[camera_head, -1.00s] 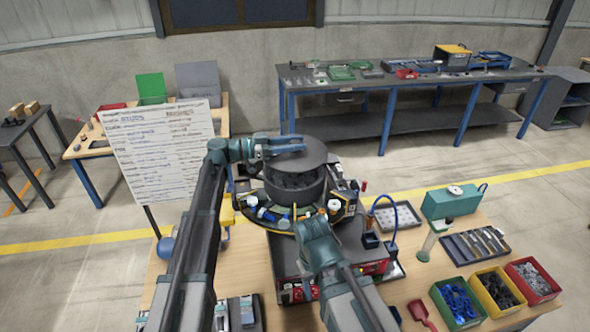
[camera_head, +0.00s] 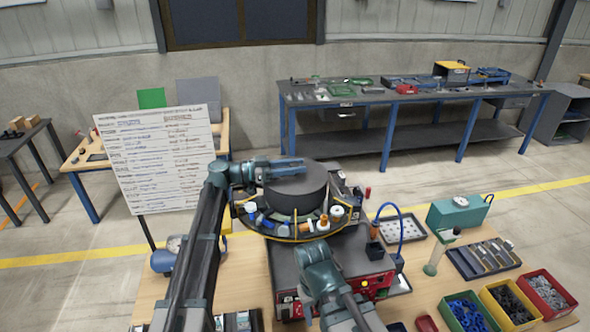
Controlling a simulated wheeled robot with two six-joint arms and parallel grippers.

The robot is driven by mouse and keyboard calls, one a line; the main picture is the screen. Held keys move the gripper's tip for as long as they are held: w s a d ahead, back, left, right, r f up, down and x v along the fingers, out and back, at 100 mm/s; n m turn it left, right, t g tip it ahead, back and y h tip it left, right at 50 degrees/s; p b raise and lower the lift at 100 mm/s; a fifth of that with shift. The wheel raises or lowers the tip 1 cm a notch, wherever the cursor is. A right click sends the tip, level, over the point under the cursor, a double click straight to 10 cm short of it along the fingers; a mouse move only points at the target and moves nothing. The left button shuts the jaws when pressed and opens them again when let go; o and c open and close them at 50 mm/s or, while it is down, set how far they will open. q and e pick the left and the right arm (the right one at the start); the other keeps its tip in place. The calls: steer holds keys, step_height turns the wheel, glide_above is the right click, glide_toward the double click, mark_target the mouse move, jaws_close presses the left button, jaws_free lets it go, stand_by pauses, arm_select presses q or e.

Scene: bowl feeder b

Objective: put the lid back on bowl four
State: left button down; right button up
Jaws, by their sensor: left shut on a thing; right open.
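The bowl (camera_head: 301,203) is a dark round drum on top of the feeder. Its dark flat lid (camera_head: 308,178) covers the top and hides the contents. I see no clear gap between lid and rim, but cannot tell whether it is fully seated. My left gripper (camera_head: 290,167) reaches in from the left at lid height and is shut on the lid near its upper left part. My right gripper (camera_head: 313,253) is open and empty, low in front of the feeder; its fingertips are hard to see. No number shows on the bowl.
A ring tray (camera_head: 300,237) with small bottles and parts surrounds the bowl. A blue hose (camera_head: 398,215) arches to its right. Part bins (camera_head: 548,297), a tool tray (camera_head: 483,258) and a teal box (camera_head: 458,213) stand right. A whiteboard (camera_head: 158,160) stands left.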

arm_select(q)
steer(key=shift+f, duration=0.1)
steer(key=shift+f, duration=0.15)
steer(key=shift+c, duration=2.3)
jaws_free()
steer(key=shift+r, duration=0.25)
steer(key=shift+a, duration=0.35)
steer(key=s+a, duration=0.2)
steer(key=a, duration=0.9)
steer(key=shift+s, duration=0.15)
